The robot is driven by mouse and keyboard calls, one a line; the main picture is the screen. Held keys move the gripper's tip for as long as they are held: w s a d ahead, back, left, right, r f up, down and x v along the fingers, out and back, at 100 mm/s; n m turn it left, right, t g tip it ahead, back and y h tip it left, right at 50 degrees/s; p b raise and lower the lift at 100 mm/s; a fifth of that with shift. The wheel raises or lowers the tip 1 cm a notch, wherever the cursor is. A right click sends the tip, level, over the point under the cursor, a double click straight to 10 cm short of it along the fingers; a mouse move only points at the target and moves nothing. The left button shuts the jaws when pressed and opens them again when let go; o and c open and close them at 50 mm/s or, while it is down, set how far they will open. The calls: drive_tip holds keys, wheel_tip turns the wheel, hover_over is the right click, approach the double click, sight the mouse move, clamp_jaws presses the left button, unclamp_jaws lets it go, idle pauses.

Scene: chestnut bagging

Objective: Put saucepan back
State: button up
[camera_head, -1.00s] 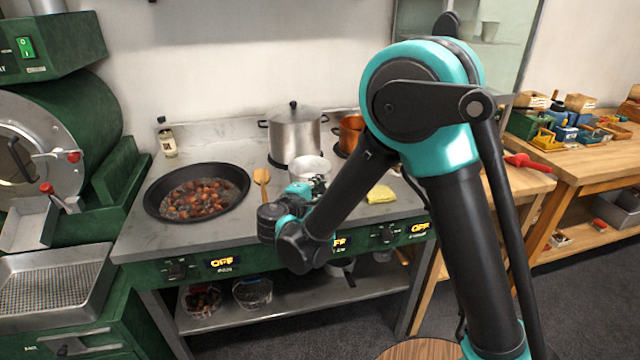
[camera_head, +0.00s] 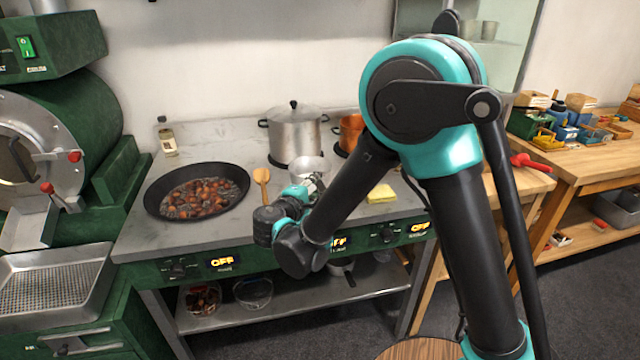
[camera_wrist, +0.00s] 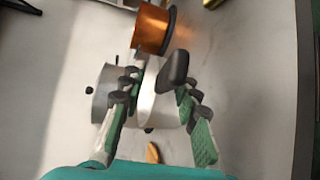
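The small saucepan (camera_head: 309,168), pale inside, is at the front of the stove top, before the large steel pot. The wrist view shows its pale bowl (camera_wrist: 160,110) and black handle (camera_wrist: 174,68). My gripper (camera_head: 306,188) is beside the saucepan at its near side. In the wrist view my gripper (camera_wrist: 157,88) has its fingers spread on both sides of the handle and part of the bowl. The handle is near the right finger, and I see no firm closing on it. The saucepan's base is hidden.
A lidded steel pot (camera_head: 295,133) and a copper pot (camera_head: 350,132) stand behind. A wide black pan (camera_head: 155,197) of chestnuts is at left, with a wooden spoon (camera_head: 262,180) beside it. A yellow cloth (camera_head: 381,193) lies at right. The front-left counter is clear.

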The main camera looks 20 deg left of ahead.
drive_tip(key=s+a+r, duration=0.1)
drive_tip(key=s, duration=0.9)
drive_tip(key=shift+s+a+r, duration=0.15)
drive_tip(key=shift+a+r, duration=0.05)
